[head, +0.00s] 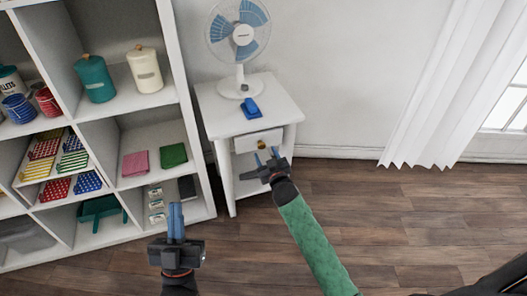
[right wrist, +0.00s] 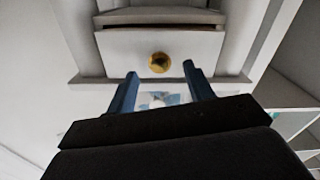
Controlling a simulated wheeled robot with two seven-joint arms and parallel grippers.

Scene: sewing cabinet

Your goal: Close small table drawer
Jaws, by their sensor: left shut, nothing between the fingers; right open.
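The small white table (head: 285,106) stands against the wall, right of the shelf. Its drawer (head: 245,143) faces me with a round brass knob (head: 262,146) and seems to stand out a little from the frame. The drawer front (right wrist: 125,50) and knob (right wrist: 159,62) also show in the right wrist view. My right gripper (head: 266,153) is open and empty, just in front of the drawer; in the wrist view its fingers are spread either side below the knob, and contact cannot be told. My left gripper (head: 176,205) is shut and empty, lower left, away from the table.
A fan (head: 243,35) and a small blue object (head: 251,108) stand on the tabletop. A white shelf unit (head: 188,130) with canisters, folded cloths and boxes is close on the left. A white curtain (head: 432,90) hangs at right. The wooden floor (head: 400,215) right of the table is clear.

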